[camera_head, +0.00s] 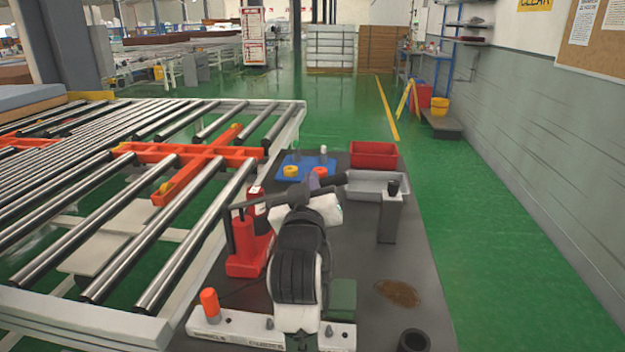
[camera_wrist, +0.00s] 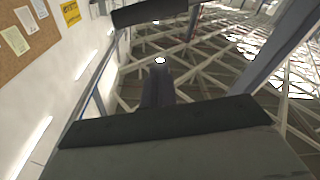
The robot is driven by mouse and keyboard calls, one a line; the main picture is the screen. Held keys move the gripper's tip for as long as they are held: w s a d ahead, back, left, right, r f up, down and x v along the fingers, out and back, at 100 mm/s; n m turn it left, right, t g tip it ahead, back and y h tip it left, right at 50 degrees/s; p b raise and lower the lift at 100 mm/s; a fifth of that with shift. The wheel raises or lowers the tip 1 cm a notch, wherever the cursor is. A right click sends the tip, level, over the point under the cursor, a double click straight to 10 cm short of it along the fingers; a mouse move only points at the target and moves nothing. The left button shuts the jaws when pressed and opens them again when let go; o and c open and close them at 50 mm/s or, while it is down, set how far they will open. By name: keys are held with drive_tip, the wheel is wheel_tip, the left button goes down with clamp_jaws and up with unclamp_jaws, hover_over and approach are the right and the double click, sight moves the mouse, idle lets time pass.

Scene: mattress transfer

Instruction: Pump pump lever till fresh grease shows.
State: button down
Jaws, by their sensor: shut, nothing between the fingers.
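A red grease pump (camera_head: 246,250) stands on the dark bench top (camera_head: 365,255), left of my arm. A dark bar, which looks like its pump lever (camera_head: 228,232), slants at its upper left; another dark bar runs from its top toward my arm. My gripper (camera_head: 334,181) is shut and empty, above the bench and right of the pump's top; my arm hides part of it. In the wrist view its dark parts show against the wall and roof, with no pump in sight. A pale bar (camera_head: 240,328) with an orange cap (camera_head: 210,303) lies at the front. I cannot make out fresh grease on it.
A brown patch (camera_head: 398,292) and a black cup (camera_head: 413,341) are at the front right. A roller conveyor (camera_head: 190,258) borders the left; green floor lies right.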

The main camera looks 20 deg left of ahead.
drive_tip(key=p+x, duration=0.2)
drive_tip(key=x, duration=0.6)
drive_tip(key=shift+s+d+f+p, duration=0.1)
drive_tip(key=shift+d+f+p, duration=0.2)
drive_tip(key=shift+f, duration=0.6)
drive_tip(key=shift+s+d+f+p, duration=0.1)
drive_tip(key=shift+d+f, duration=0.3)
drive_tip(key=shift+f, duration=0.5)
